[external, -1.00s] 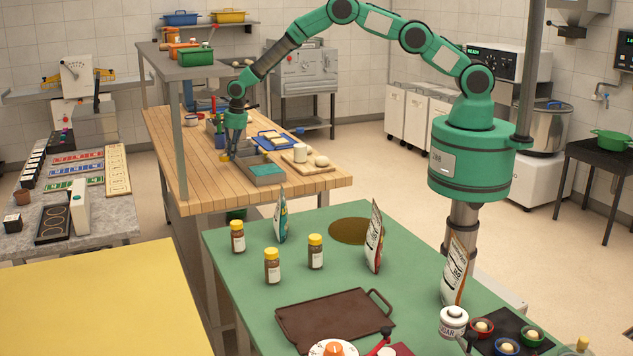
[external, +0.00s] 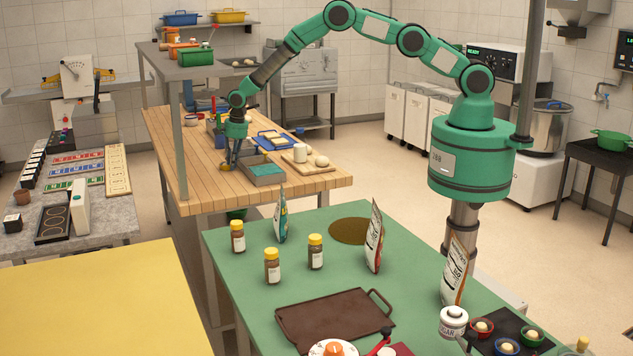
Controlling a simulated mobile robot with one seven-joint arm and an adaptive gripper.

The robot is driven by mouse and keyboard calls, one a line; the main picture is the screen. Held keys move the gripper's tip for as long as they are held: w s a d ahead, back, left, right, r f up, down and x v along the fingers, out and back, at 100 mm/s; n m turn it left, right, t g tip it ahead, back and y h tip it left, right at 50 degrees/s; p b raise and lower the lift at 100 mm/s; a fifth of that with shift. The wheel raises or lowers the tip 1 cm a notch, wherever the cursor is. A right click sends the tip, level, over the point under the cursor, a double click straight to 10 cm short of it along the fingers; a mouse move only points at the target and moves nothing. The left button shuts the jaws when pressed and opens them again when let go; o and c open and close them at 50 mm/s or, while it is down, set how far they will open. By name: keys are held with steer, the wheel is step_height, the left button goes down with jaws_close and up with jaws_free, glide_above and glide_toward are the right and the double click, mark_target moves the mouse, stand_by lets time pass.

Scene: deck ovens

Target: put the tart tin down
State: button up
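My gripper (external: 231,162) is at the far end of my outstretched arm, pointing down over the wooden worktable (external: 180,150). Its fingertips are low, close to the wood at the left side of a grey tray (external: 246,175). They are small and dark here, and I cannot tell whether they are open or shut. I cannot make out a tart tin for certain. A small yellowish patch by the fingertips is too small to identify.
A teal-filled section (external: 265,170) lies in the tray's right end. A blue tray (external: 277,139) and a wooden board (external: 308,165) with pale dough lie to the right. A shelf post (external: 178,140) stands left of my gripper. The green table (external: 225,265) is nearer the camera.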

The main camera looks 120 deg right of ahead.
steer(key=shift+r, duration=0.1)
step_height(320, 180, up, 12)
steer(key=s+a, duration=0.1)
steer(key=shift+s+b, duration=0.35)
steer(key=shift+b, duration=0.05)
stand_by(0.5)
steer(key=shift+a, duration=0.1)
stand_by(0.5)
